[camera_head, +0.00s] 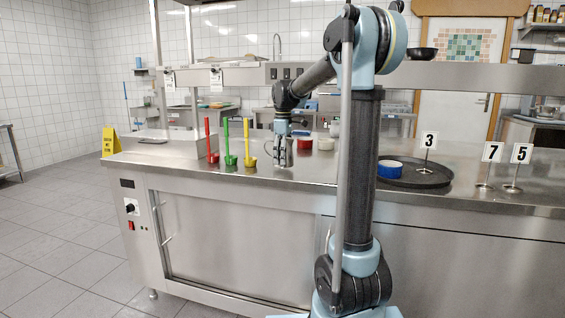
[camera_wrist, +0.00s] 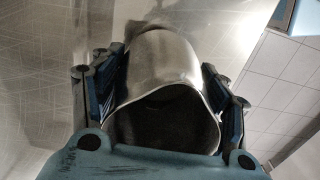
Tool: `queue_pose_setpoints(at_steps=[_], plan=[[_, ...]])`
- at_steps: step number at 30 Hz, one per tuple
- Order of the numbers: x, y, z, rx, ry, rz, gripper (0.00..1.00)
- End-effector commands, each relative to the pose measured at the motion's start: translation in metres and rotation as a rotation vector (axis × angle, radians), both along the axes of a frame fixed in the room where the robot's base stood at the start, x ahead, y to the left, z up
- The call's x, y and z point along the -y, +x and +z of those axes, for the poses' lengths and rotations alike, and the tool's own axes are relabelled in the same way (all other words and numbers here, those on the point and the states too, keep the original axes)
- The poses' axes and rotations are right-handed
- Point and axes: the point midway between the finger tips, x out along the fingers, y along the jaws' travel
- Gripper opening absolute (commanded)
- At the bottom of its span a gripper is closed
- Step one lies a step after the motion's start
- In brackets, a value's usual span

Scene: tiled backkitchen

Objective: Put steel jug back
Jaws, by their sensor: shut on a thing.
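The steel jug (camera_head: 284,155) is over the front part of the steel counter (camera_head: 230,180), left of my arm's column in the head view. My gripper (camera_head: 282,137) is shut on the jug from above. In the wrist view the jug (camera_wrist: 165,55) fills the space between the two fingers of my gripper (camera_wrist: 163,85), and its dark open mouth faces the camera. The jug looks roughly upright. I cannot tell whether its base touches the counter.
Red (camera_head: 209,140), green (camera_head: 228,142) and yellow (camera_head: 247,142) ladles stand to the left. A red bowl (camera_head: 305,144) and white bowl (camera_head: 326,144) are to the right. A dark round tray (camera_head: 430,178) holds a blue bowl (camera_head: 389,169). Number stands (camera_head: 489,165) are farther right.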

Motion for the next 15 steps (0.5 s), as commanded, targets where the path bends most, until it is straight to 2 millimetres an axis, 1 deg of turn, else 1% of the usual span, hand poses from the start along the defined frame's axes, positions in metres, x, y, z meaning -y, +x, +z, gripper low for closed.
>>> queue_pose_setpoints(at_steps=[1,4,14,15], plan=[[0.0,0.0001,-0.007,0.0,0.0,0.0,0.31],[0.0,-0.0002,-0.0147,0.0,0.0,0.0,0.31],[0.0,0.0,-0.0168,0.0,0.0,0.0,0.31],[0.0,0.0,-0.0168,0.0,0.0,0.0,0.74]])
